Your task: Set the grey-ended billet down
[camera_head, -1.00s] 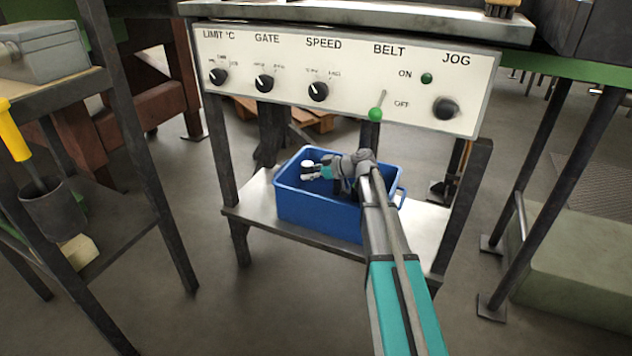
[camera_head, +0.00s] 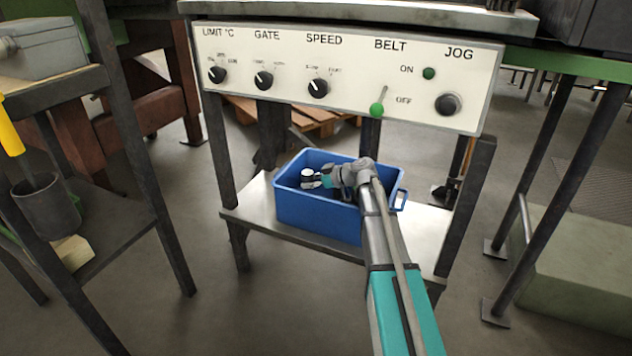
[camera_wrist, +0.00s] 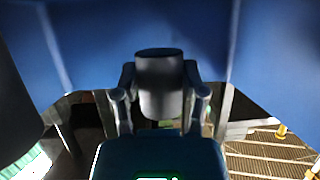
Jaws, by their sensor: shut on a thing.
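The billet (camera_wrist: 160,85) is a short dark grey cylinder with a darker end, held between my gripper's fingers in the wrist view. In the head view its pale, round end (camera_head: 307,174) shows inside the blue bin (camera_head: 300,207), near the left side. My gripper (camera_head: 317,181) is shut on the billet and sits at about the height of the bin's rim or just below. In the wrist view the gripper's fingers (camera_wrist: 160,92) flank the billet. The bin's floor under the billet is hidden, so I cannot tell whether the billet touches it.
The bin stands on a metal shelf (camera_head: 255,215) below a control panel (camera_head: 330,70) with knobs and a green-tipped lever (camera_head: 377,108). Dark table legs stand on both sides. A rack with a dark cup (camera_head: 47,205) is at the left. Bare shelf lies right of the bin.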

